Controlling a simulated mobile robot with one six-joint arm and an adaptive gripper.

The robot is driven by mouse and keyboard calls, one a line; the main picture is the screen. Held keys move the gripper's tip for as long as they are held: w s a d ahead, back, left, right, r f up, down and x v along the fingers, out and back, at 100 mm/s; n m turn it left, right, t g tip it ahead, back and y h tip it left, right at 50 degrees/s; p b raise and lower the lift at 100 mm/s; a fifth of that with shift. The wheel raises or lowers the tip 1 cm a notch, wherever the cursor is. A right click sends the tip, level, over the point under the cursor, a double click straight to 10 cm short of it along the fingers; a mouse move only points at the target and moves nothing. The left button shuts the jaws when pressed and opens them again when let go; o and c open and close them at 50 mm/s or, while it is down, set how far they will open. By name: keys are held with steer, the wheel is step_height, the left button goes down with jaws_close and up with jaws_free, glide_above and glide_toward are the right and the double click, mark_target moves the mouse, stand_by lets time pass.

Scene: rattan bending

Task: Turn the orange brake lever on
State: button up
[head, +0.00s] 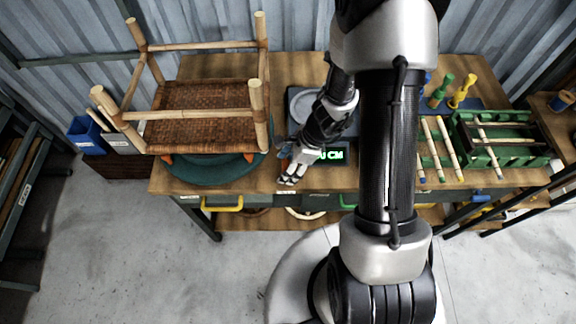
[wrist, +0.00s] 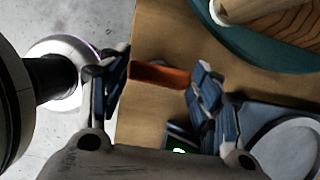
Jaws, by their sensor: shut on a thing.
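The orange brake lever (wrist: 160,75) shows in the wrist view as a short orange bar lying across the space between my two fingers. My gripper (wrist: 157,82) has a finger at each end of the bar and is shut on it. In the head view my gripper (head: 291,175) points down at the front of the table, just right of the teal turntable (head: 210,178). There the lever is mostly hidden by my gripper, and its on or off position cannot be told.
A rattan chair frame (head: 205,105) stands on the turntable. A green-lit display (head: 334,155) and a grey round plate lie right of my gripper. Green rack (head: 490,150), poles and coloured clamps stand at the right. Yellow drawer handle (head: 222,205) juts from the front.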

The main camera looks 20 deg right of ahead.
steer(key=o, duration=1.1)
steer(key=shift+c, duration=0.2)
steer(key=v, duration=1.2)
